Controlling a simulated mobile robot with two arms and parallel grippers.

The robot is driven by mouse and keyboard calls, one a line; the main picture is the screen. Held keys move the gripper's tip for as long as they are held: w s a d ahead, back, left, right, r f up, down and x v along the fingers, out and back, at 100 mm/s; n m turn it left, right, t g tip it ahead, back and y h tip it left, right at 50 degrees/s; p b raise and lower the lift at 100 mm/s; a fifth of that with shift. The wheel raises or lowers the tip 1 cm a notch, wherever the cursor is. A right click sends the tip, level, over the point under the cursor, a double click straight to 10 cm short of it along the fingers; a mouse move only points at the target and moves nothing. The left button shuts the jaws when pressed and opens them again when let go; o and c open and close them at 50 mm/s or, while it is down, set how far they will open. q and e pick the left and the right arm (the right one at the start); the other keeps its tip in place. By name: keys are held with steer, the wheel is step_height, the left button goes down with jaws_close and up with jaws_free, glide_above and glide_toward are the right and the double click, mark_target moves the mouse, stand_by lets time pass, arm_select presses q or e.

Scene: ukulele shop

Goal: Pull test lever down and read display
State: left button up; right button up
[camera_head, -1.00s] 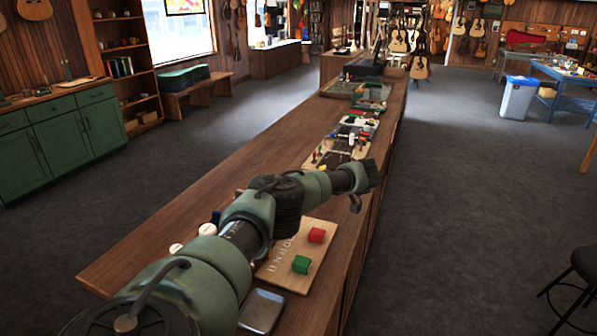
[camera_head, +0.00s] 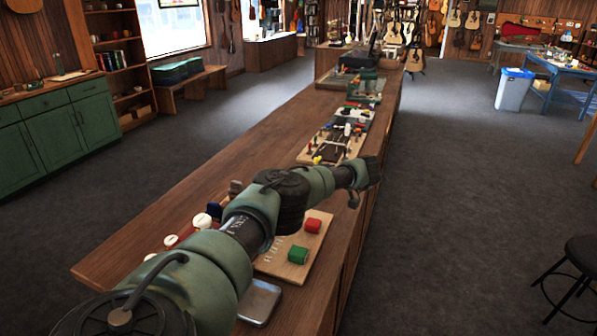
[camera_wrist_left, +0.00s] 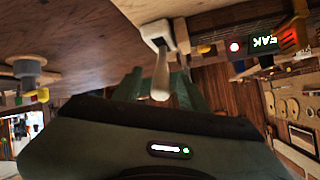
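The left wrist view, which looks turned over, shows a pale lever handle (camera_wrist_left: 162,76) projecting from a white bracket (camera_wrist_left: 160,34) on a wooden board. My left gripper (camera_head: 363,182) is at the end of the arm above the counter's right edge in the head view. Its dark body fills the lower wrist view, close to the lever; I cannot tell whether they touch. My right gripper is out of view.
The long wooden counter (camera_head: 215,190) carries several boards with small parts. A black stool (camera_head: 580,262) stands at right. The grey floor (camera_head: 455,170) beside the counter is clear.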

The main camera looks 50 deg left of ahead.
arm_select(q)
steer(key=b+v, duration=0.2)
steer(key=v, duration=0.6)
steer(key=shift+f, duration=0.1)
stand_by(0.5)
